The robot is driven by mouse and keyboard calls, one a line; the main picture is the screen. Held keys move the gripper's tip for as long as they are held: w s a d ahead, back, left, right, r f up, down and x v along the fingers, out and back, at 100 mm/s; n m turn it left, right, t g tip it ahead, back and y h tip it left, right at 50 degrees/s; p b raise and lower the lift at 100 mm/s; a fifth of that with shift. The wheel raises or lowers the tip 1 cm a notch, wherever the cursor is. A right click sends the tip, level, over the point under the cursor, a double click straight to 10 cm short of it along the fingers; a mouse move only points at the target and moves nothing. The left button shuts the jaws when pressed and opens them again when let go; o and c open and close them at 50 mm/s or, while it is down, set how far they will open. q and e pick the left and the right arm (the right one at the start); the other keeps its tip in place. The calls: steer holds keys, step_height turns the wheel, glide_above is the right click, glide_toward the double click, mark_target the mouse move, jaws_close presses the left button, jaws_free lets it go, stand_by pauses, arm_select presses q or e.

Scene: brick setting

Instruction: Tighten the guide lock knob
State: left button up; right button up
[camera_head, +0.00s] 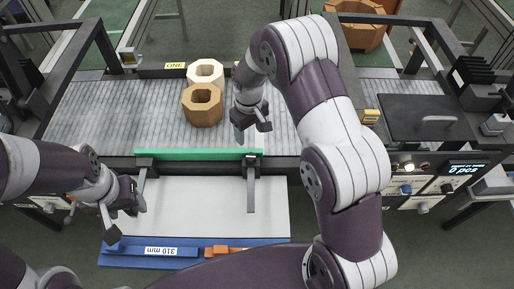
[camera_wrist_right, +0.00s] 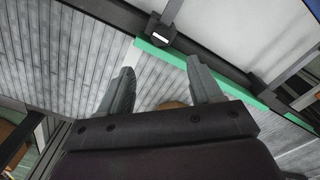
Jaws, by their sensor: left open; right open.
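A green guide rail (camera_head: 195,154) runs along the near edge of the grey slatted conveyor and also crosses the right wrist view (camera_wrist_right: 235,88). Dark brackets hold it, one with a dark block (camera_head: 250,160) at its right end; a dark block with a white mark (camera_wrist_right: 160,32) shows in the wrist view. I cannot tell which part is the lock knob. My right gripper (camera_head: 251,128) is open and empty above the conveyor, beyond the rail; its spread fingers also show in the wrist view (camera_wrist_right: 159,72). My left gripper (camera_head: 124,213) is open over the left end of the white board.
Pale (camera_head: 205,67) and brown (camera_head: 203,117) octagonal rings stand on the conveyor, left of my right gripper. A blue strip (camera_head: 195,242) marked 310 mm lies along the white board (camera_head: 205,215), with an orange piece (camera_head: 220,249). A control panel (camera_head: 420,185) is at right.

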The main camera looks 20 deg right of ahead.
mark_target(251, 156)
steer(key=shift+n, duration=0.3)
step_height(251, 156, down, 11)
steer(key=p, duration=0.4)
steer(key=shift+s, duration=0.1)
arm_select(q)
steer(key=r, duration=0.2)
steer(key=s+r, duration=0.1)
steer(key=r, duration=0.1)
arm_select(e)
steer(key=shift+s+f, duration=0.2)
steer(key=shift+f, duration=0.1)
steer(key=shift+w, duration=0.1)
steer(key=c, duration=1)
arm_select(q)
steer(key=shift+w, duration=0.15)
arm_select(e)
steer(key=shift+c, duration=0.2)
